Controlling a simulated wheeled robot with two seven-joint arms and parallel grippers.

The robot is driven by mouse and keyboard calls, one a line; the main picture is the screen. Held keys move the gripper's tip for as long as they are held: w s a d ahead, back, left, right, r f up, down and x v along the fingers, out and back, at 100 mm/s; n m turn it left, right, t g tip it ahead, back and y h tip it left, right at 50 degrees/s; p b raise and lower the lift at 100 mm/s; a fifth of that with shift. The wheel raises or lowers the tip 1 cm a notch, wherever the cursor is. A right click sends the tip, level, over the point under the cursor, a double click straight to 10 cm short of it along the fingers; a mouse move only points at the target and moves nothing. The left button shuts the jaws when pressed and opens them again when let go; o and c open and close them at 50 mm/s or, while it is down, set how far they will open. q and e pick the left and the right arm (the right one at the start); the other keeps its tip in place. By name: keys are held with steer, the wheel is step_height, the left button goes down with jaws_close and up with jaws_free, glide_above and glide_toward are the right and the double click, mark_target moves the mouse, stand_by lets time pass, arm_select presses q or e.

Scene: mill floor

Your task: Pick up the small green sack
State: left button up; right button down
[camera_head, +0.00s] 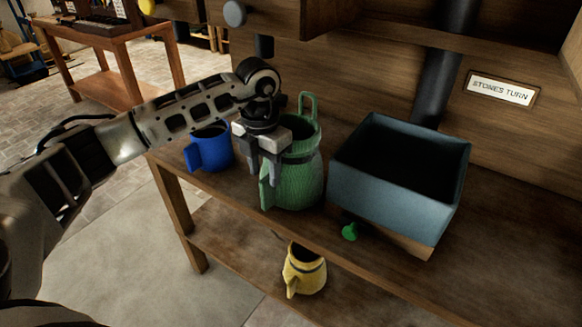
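The green sack (301,182) stands upright on the wooden bench. It has a ribbed surface, a dark open top, a tall loop at the back and a handle-like flap at its lower left. My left gripper (265,174) points down at the sack's upper left side and covers part of its rim. Its two fingers look apart with nothing clearly between them. I cannot tell whether a finger touches the sack. My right gripper is out of view.
A blue mug-like vessel (212,151) stands left of the sack. A blue-grey open bin (386,195) stands close on its right, with a green knob (349,232) below. A yellow vessel (304,274) is on the lower shelf. A back panel bears a "STONES TURN" sign (501,89).

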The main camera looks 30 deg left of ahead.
arm_select(q)
steer(key=shift+w+f+p, duration=0.15)
steer(key=shift+f+p, duration=0.5)
steer(key=shift+f, duration=2.25)
jaws_close()
